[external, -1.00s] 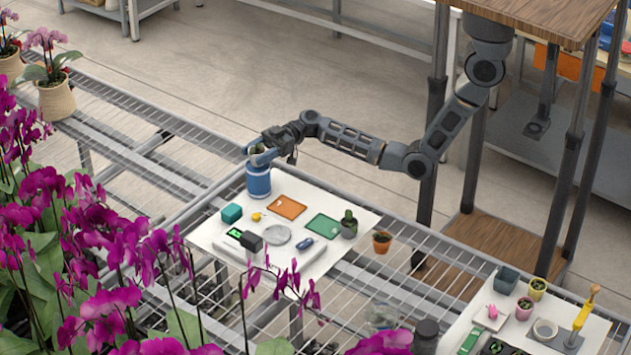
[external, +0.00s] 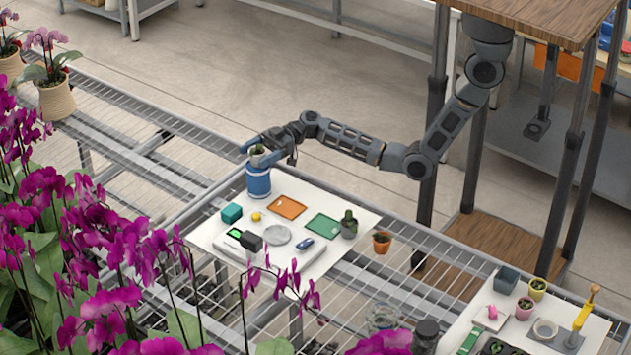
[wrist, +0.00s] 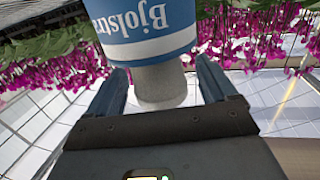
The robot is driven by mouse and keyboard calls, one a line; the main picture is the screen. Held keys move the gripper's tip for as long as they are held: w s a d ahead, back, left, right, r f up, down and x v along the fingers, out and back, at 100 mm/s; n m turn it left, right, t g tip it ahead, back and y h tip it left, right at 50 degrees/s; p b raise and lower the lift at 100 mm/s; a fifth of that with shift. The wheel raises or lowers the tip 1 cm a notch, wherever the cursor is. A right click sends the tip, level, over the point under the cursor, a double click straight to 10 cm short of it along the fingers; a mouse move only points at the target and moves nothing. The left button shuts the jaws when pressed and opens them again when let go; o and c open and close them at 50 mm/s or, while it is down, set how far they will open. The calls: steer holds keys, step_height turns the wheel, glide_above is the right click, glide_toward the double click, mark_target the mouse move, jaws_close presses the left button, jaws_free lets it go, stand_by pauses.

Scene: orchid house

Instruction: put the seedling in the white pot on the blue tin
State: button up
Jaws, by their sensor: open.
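The blue tin (external: 258,184) stands upright at the back left corner of the white sheet. The white pot sits on top of the tin, with its green seedling (external: 257,149) showing above the rim. My gripper (external: 256,154) is at the tin's top with one finger on each side of the pot. In the wrist view my gripper (wrist: 161,74) is open, with a gap between each finger and the whitish pot (wrist: 160,90). The pot meets the end of the blue lettered tin (wrist: 150,25) there. The seedling is hidden in the wrist view.
On the sheet (external: 345,262) are a teal box (external: 232,213), an orange tray (external: 287,207), a green tray (external: 322,227), a scale with a dark block (external: 251,241) and a cactus pot (external: 349,224). A terracotta pot (external: 382,242) stands to the right. Orchids (external: 100,270) crowd the left front.

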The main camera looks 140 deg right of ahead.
steer(key=shift+r, duration=0.25)
steer(key=b+v, duration=0.1)
steer(key=v, duration=1.1)
steer(key=shift+f, duration=0.2)
